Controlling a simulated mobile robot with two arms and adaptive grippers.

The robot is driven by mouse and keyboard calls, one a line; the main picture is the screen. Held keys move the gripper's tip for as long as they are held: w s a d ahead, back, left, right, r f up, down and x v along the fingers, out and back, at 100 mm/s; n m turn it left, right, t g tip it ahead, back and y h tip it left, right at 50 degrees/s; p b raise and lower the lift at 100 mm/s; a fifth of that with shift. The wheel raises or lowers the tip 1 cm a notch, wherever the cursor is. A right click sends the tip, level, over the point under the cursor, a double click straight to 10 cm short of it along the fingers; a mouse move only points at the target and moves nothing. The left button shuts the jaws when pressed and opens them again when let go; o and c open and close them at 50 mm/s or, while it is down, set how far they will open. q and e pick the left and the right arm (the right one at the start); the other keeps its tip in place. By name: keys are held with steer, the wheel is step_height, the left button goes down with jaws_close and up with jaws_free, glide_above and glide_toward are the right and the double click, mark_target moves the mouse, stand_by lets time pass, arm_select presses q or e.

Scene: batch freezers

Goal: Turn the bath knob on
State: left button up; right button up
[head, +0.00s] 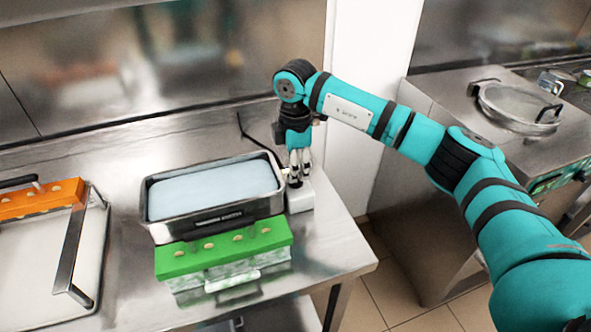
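The bath (215,190) is a steel rectangular basin filled with pale blue liquid, on the steel table. A small light grey control box (301,201) adjoins its right end. The bath knob seems to be on top of this box; a small dark part shows there, mostly hidden by my fingers. My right gripper (299,179) points straight down over the box, with its fingertips at or just above the dark part. The fingers look close together, but whether they grip the knob is too small to tell. My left gripper is out of view.
A green mould holder (222,251) stands in front of the bath. An orange one (42,199) lies at the left by a white tray (40,262) with a raised metal handle. A steel machine with a round lid (515,108) stands at the right, across a floor gap.

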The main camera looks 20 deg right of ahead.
step_height(320, 180, up, 11)
stand_by(0.3)
stand_by(0.4)
